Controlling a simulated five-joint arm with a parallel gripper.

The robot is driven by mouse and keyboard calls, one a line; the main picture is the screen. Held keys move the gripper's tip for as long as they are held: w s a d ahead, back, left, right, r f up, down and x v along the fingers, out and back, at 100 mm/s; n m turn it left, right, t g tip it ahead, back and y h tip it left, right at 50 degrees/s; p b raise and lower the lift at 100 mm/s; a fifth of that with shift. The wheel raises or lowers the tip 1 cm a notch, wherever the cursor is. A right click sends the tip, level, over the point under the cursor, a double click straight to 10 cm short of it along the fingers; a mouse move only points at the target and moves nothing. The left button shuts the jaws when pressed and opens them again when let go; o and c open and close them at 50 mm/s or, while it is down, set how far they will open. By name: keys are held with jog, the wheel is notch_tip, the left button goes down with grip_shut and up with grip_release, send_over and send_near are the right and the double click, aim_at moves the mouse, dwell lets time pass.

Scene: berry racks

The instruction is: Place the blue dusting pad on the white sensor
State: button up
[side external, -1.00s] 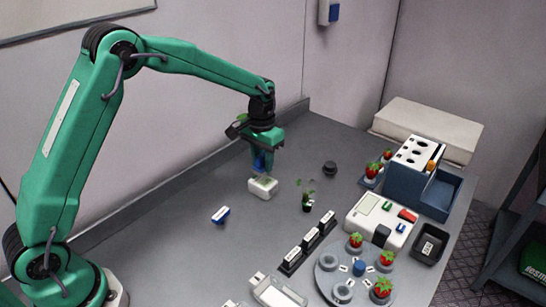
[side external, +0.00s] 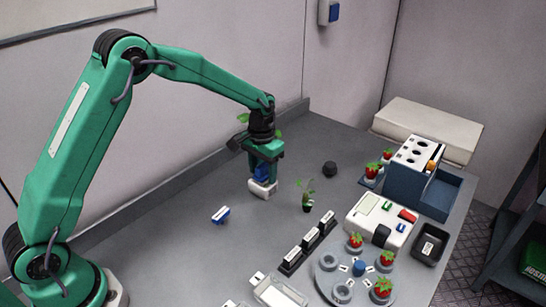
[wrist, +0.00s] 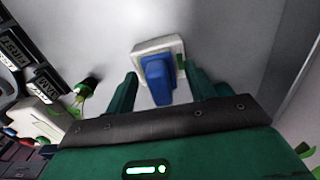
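The white sensor (side external: 263,191) is a small white block on the grey bench, directly below my gripper (side external: 263,178). The blue dusting pad (wrist: 157,80) is upright between my fingers in the wrist view, over the white sensor (wrist: 147,48). Its lower end appears to meet the sensor's top, but the exact contact is hidden. The fingers look open.
A small potted plant (side external: 307,196) stands close to the right of the sensor. A dark knob (side external: 330,169) is behind it. A blue-and-white block (side external: 220,214) lies at front left. Black labelled racks (side external: 309,240) and a round strawberry tray (side external: 326,282) are farther right.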

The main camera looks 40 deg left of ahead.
aim_at(262, 165)
jog(key=shift+r, duration=0.1)
notch_tip(262, 165, up, 12)
dwell(0.9)
jog(key=shift+s+r, duration=0.1)
jog(key=shift+r, duration=0.1)
jog(key=s+a+r+t, duration=0.2)
jog(key=s+r+t, duration=0.1)
jog(key=s+r, duration=0.8)
jog(key=s+f+t, duration=0.1)
jog(key=s+f, duration=0.1)
jog(key=s, duration=0.7)
jog(key=s+f+t, duration=0.1)
jog(key=s+f, duration=0.1)
jog(key=s, duration=0.7)
jog(key=shift+s+a+t, duration=0.2)
jog(key=shift+a+t, duration=0.05)
jog(key=shift+t, duration=0.05)
